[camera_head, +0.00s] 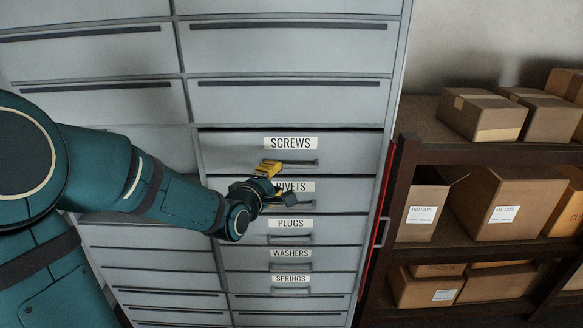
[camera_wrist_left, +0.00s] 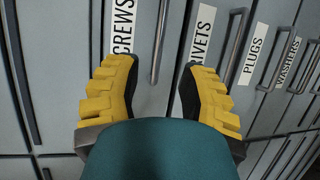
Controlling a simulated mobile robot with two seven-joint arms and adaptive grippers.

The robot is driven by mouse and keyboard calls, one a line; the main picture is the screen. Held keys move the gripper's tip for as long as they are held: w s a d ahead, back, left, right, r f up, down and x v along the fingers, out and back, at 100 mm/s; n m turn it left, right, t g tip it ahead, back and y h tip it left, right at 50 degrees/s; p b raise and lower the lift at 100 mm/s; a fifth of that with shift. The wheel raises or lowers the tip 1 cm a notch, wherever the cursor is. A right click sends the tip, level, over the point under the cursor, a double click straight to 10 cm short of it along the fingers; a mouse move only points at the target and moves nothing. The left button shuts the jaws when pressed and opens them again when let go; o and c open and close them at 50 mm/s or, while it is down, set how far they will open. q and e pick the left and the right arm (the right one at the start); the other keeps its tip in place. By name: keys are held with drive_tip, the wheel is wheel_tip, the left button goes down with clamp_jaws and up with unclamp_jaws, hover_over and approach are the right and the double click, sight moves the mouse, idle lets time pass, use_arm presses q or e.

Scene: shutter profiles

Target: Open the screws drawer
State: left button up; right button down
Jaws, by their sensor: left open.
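The screws drawer (camera_head: 235,152) is a grey front with a white SCREWS label (camera_head: 290,143) and a bar handle (camera_head: 303,164). A dark line runs along its top edge; I cannot tell whether it stands slightly out. My left gripper (camera_head: 277,184) is open in front of the screws and rivets drawers, its upper yellow finger over the left part of the screws handle. In the left wrist view the open fingers of the gripper (camera_wrist_left: 160,82) straddle the line of the handle (camera_wrist_left: 159,45), with the SCREWS label (camera_wrist_left: 123,28) partly cut off. Contact cannot be told. My right gripper is out of view.
Below are drawers labelled RIVETS (camera_head: 294,186), PLUGS (camera_head: 290,225), WASHERS (camera_head: 291,254) and SPRINGS (camera_head: 291,279), each with a handle. A red vertical strip (camera_head: 378,225) edges the cabinet. A brown shelf (camera_head: 480,153) with cardboard boxes (camera_head: 483,115) stands to the right.

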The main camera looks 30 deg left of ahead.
sight(290, 168)
use_arm(q)
drive_tip(key=x, duration=1)
drive_tip(key=shift+d+p, duration=0.1)
drive_tip(key=shift+p, duration=0.2)
drive_tip(key=shift+s, duration=0.1)
drive_tip(key=shift+c, duration=0.4)
clamp_jaws()
